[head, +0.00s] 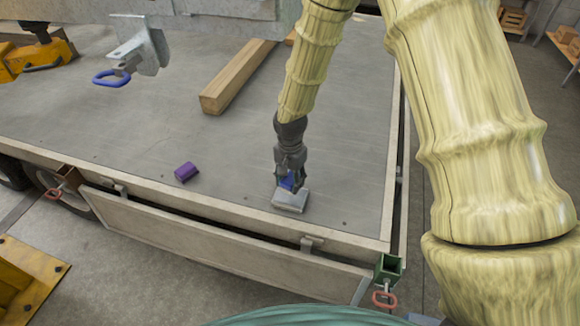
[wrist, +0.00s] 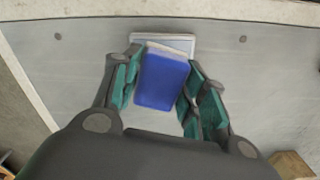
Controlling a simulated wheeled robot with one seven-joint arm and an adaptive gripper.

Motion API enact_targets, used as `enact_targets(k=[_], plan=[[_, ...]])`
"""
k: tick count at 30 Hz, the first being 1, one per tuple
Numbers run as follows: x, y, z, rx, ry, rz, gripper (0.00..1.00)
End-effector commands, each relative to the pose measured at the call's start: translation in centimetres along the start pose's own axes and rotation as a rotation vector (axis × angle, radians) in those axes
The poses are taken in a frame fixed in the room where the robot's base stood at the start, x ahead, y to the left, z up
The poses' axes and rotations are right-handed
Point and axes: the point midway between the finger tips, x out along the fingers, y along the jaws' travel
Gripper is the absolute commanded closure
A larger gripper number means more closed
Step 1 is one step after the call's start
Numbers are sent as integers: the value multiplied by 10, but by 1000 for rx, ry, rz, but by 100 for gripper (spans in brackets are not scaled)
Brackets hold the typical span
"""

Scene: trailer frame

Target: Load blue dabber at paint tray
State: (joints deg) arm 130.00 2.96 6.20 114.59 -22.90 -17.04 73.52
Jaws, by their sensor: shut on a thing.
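The blue dabber (wrist: 162,82) is a blue block between the fingers of my gripper (wrist: 158,90) in the wrist view. In the head view the dabber (head: 287,181) shows as a small blue patch, partly hidden by my gripper (head: 290,178). My gripper is shut on it and points down. The paint tray (head: 290,201) is a small pale grey tray on the trailer deck, directly under the dabber. In the wrist view the tray (wrist: 178,41) shows at the dabber's far end. I cannot tell whether the dabber touches the tray's inside.
A purple cylinder (head: 186,172) lies on the deck (head: 150,130) to the left. A wooden beam (head: 237,77) lies farther back. The trailer's edge rail (head: 230,214) runs close in front of the tray.

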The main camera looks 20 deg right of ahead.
Motion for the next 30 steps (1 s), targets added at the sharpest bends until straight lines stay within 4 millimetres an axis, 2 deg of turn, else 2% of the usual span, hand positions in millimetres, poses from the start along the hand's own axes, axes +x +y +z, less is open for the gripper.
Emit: enact_targets(k=[1,6,12,20,30], plan=[[-7,-1,-2,70,0,1,77],[-8,-5,-8,293,1,1,77],[-7,-8,-13,457,2,-1,77],[-1,-9,-15,513,2,-1,77],[28,-9,-15,512,2,-1,77]])
